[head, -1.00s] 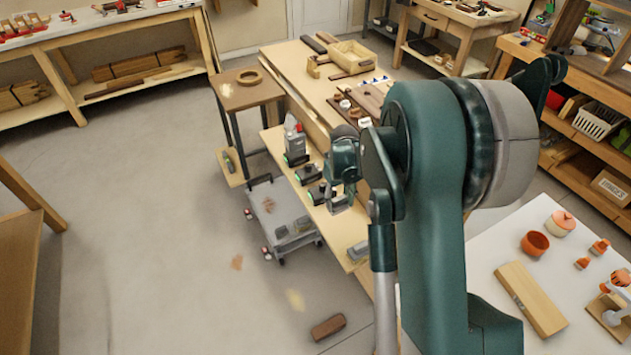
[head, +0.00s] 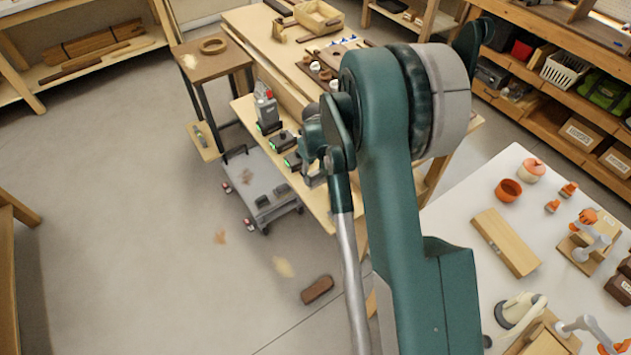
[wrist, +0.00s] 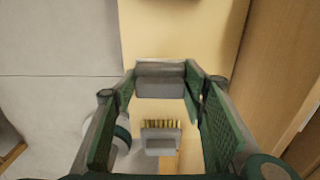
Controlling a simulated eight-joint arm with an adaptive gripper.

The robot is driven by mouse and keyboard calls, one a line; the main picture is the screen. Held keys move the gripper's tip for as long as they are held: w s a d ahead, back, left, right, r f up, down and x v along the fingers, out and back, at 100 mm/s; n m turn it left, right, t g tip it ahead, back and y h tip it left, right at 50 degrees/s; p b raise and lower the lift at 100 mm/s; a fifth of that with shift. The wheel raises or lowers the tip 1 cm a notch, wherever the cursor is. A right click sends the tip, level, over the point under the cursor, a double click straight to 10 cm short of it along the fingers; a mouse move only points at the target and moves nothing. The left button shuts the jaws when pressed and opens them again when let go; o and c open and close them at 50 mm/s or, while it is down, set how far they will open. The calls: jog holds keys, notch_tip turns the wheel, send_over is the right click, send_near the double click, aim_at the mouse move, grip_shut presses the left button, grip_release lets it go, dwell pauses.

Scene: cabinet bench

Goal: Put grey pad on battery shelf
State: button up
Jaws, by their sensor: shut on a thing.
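In the wrist view my gripper (wrist: 160,95) is shut on a grey block, which I take for the grey pad (wrist: 160,82), held between the fingertips. Behind it is pale board. In the head view my gripper (head: 313,178) is over the near part of a long pale shelf board (head: 322,213) along the bench side. Dark charger-like units with green marks (head: 283,139) stand on this board. A small low board (head: 205,153) at the side table also carries a green-grey item. I cannot tell which board is the battery shelf. The pad is not clear in the head view.
A grey cart (head: 252,185) stands on the floor beside the shelf board. A brown block (head: 317,290) lies on the floor. A wooden bench wall (wrist: 270,75) rises right of my gripper. A grey piece with yellow bristle-like parts (wrist: 160,140) shows between the fingers.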

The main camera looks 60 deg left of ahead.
aim_at(316, 181)
jog(key=shift+f, duration=1.9)
jog(key=shift+f+b, duration=0.2)
jog(key=shift+b, duration=0.2)
jog(key=o, duration=0.9)
jog(key=shift+r, duration=0.2)
notch_tip(316, 181, up, 12)
jog(key=shift+p, duration=1)
